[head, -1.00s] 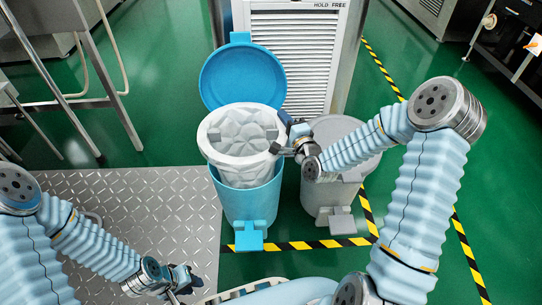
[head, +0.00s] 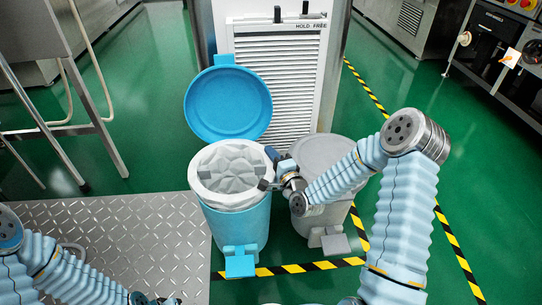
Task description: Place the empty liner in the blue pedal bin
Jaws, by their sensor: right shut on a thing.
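The blue pedal bin (head: 236,225) stands upright with its round blue lid (head: 228,104) swung open at the back. The white-grey liner (head: 230,171) sits in the mouth of the bin, its rim low and close to the bin's top edge. My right gripper (head: 268,172) is shut on the right side of the liner's rim. My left gripper (head: 155,299) is at the bottom edge of the picture, mostly cut off, away from the bin; its jaws cannot be made out.
A grey pedal bin (head: 322,155) with its lid shut stands just right of the blue one, partly behind my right arm. A louvred cabinet (head: 278,85) is behind both. A metal tread plate (head: 110,235) lies left, and a steel table frame (head: 75,90) stands far left.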

